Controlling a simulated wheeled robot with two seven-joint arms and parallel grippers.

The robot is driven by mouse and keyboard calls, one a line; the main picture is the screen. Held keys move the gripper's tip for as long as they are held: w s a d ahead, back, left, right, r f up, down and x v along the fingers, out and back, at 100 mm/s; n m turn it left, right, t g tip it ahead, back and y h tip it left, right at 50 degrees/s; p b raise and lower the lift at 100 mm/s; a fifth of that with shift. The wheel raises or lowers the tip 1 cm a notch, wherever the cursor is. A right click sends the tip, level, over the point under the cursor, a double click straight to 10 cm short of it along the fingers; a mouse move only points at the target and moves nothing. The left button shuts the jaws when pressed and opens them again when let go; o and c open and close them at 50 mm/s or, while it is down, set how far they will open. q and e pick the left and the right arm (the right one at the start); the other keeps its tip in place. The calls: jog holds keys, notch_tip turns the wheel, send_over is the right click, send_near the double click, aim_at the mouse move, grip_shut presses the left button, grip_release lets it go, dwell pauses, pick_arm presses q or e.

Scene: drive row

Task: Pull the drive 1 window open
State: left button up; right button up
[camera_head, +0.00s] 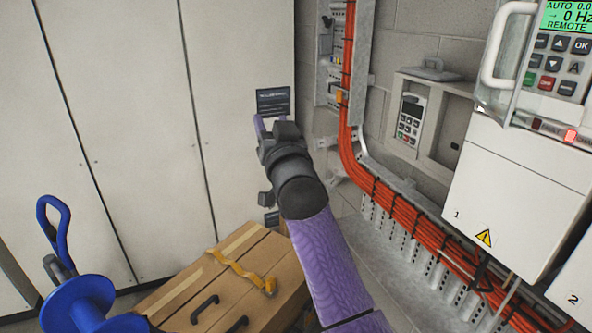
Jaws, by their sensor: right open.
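Drive 1 (513,190) is the white wall unit at the right, marked "1", with a yellow warning triangle. Its keypad (562,55) shows a green display at the upper right, partly cut off by the picture edge. The clear window (524,62) with a white loop handle (492,62) is at the keypad's left side; I cannot tell how far it stands open. My right gripper (262,160) is open and empty, far left of the handle and apart from it, in front of the pale cabinets. My left gripper is not in view.
Orange cables (405,205) run down and along the wall between my right arm and drive 1. A small grey keypad box (412,120) is on the wall.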

jog(key=d+f+g+h, duration=0.1)
jog(key=d+f+h, duration=0.1)
jog(key=f, duration=0.2)
jog(key=w+d+f+g+h+b, duration=0.1)
jog(key=d+f+h, duration=0.1)
jog(key=f, duration=0.2)
jog(key=shift+f+h, duration=0.2)
jog(key=shift+h, duration=0.2)
jog(key=shift+w, duration=0.1)
jog(key=shift+c, duration=0.2)
